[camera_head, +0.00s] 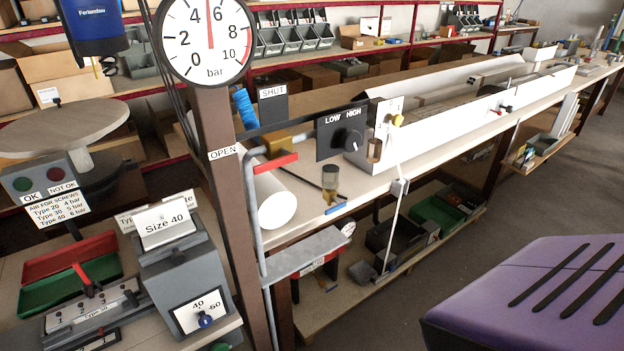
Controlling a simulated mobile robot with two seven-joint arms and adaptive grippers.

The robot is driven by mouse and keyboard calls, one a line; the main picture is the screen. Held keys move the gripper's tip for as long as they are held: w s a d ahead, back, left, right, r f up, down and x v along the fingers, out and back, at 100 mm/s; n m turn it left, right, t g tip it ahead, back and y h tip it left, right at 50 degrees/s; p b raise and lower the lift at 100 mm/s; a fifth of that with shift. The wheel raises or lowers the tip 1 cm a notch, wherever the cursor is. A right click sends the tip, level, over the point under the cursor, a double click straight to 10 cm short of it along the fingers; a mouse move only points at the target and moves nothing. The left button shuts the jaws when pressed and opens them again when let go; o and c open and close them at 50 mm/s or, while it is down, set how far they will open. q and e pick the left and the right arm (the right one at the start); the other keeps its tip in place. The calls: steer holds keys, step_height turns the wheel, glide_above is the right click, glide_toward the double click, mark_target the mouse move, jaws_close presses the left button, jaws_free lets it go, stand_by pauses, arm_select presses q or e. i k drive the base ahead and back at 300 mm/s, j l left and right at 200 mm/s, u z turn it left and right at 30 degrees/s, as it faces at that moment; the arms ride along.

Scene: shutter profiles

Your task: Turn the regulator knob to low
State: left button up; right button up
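The regulator knob (350,139) is a small dark round knob on a black panel (325,148) marked LOW on the left and HIGH on the right. The panel stands above the workbench near the middle of the view. The knob's pointer is too small to read surely. A round white pressure gauge (190,50) marked bar hangs on the brown post at the upper left. Its red needle points almost straight up, between 4 and 6. Neither of my grippers is in view, and nothing touches the knob.
A grey pipe (252,215) with a red lever (275,162) stands left of the panel, near OPEN (222,153) and SHUT (272,92) signs. A brown post (232,225) rises beside it. A grey Size 40 box (185,275) stands at lower left.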

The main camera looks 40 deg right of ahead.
mark_target(350, 140)
steer(key=z, duration=1.35)
